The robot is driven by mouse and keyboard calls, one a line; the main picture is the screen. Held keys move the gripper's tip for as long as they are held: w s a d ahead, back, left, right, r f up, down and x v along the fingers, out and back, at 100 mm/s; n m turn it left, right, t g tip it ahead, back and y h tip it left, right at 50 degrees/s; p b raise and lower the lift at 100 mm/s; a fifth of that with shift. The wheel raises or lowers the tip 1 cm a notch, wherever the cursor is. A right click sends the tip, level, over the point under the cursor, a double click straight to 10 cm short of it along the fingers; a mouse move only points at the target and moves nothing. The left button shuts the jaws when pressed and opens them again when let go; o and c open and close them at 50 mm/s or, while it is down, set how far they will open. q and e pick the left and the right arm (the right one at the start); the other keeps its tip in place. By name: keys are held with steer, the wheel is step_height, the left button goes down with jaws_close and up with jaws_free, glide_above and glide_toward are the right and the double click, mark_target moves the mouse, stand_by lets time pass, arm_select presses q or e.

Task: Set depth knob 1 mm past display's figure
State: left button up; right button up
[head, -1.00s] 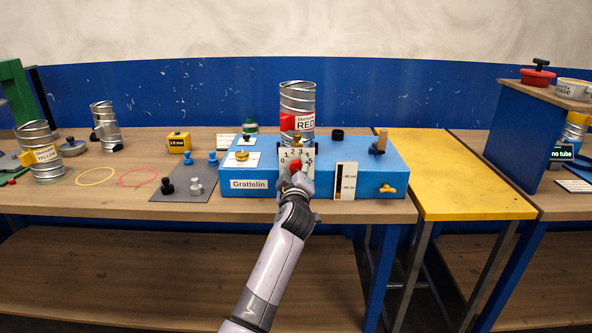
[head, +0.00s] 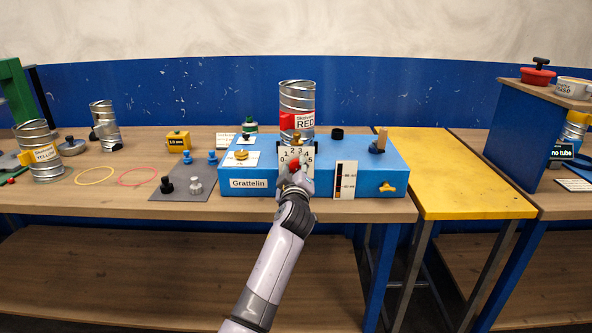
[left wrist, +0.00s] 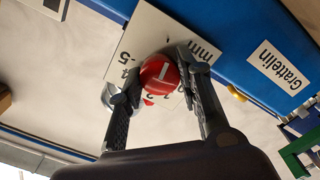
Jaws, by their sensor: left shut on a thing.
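The red depth knob (left wrist: 160,73) sits on a white dial plate (left wrist: 165,38) marked 0 to 5 and "mm", on the front of the blue Grattelin machine (head: 370,179). In the head view the plate (head: 284,153) shows above my left gripper (head: 295,174), which partly hides the knob. In the left wrist view my left gripper (left wrist: 158,80) is shut on the knob, a finger on either side. The knob bears a white line, and a small red tip shows near the lower numerals; its exact reading is unclear. A yellow display box (head: 179,142) shows a small figure in mm, too small to read surely.
A can labelled RED (head: 297,100) stands on the machine, behind the dial. A grey mat (head: 183,190) with pegs lies left. The yellow table (head: 470,190) is clear.

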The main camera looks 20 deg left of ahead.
arm_select(q)
steer(key=m, duration=0.7)
steer(key=shift+m, duration=0.3)
steer(key=m+p, duration=0.1)
steer(key=m, duration=0.3)
steer(key=shift+m, duration=0.3)
steer(key=m+p, duration=0.1)
steer(key=m, duration=0.3)
steer(key=shift+r+m, duration=0.1)
steer(key=shift+m, duration=0.2)
steer(key=m+p, duration=0.2)
steer(key=m, duration=0.2)
steer(key=shift+m, duration=0.3)
steer(key=m+p, duration=0.2)
steer(key=m, duration=0.2)
steer(key=shift+d, duration=0.1)
steer(key=m+p, duration=0.3)
steer(key=m, duration=0.2)
steer(key=shift+m, duration=0.4)
steer(key=shift+f+m+p, duration=0.25)
steer(key=shift+m+p, duration=0.6)
steer(key=shift+m, duration=0.95)
